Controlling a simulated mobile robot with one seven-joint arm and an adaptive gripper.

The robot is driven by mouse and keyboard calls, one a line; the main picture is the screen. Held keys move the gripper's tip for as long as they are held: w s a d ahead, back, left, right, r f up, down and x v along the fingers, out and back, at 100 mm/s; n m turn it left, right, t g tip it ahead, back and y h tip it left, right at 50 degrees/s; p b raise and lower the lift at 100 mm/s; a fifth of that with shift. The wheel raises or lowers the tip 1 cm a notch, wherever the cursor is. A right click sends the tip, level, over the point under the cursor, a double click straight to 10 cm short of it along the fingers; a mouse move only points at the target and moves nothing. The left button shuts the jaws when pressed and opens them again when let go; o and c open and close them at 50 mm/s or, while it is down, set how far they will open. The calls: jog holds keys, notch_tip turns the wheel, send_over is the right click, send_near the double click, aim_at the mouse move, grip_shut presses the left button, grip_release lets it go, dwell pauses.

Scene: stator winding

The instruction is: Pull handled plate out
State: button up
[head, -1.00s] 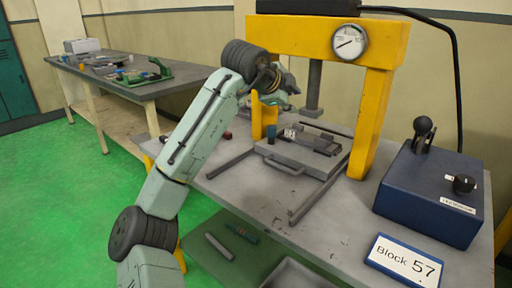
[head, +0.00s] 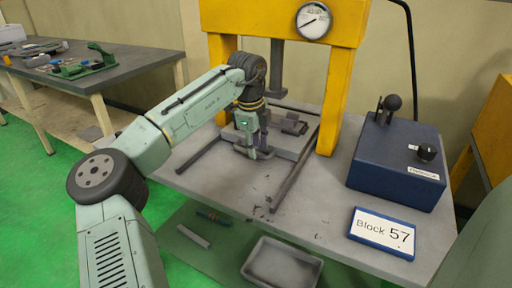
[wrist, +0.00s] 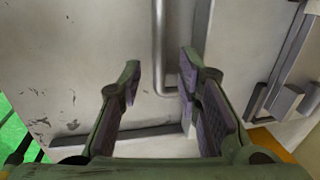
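The handled plate (head: 285,142) is a grey slab lying between two dark rails under the yellow press. Its bar handle (wrist: 160,45) shows in the wrist view, running down the picture and bending right toward the plate. My gripper (head: 253,153) points down at the plate's front side, where it hides most of the handle in the head view. In the wrist view my gripper (wrist: 160,66) is open, with the handle bar showing between its two fingertips. I cannot tell whether the fingers are low enough to surround the bar.
The yellow press frame (head: 343,85) with its gauge stands behind the plate. The bench top (head: 225,185) in front of the plate is clear. A grey tray (head: 283,265) sits below.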

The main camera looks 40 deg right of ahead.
jog(key=shift+w+d+f, duration=0.1)
jog(key=shift+d+f, duration=0.05)
jog(key=shift+f, duration=0.55)
jog(key=shift+c, duration=0.3)
grip_shut()
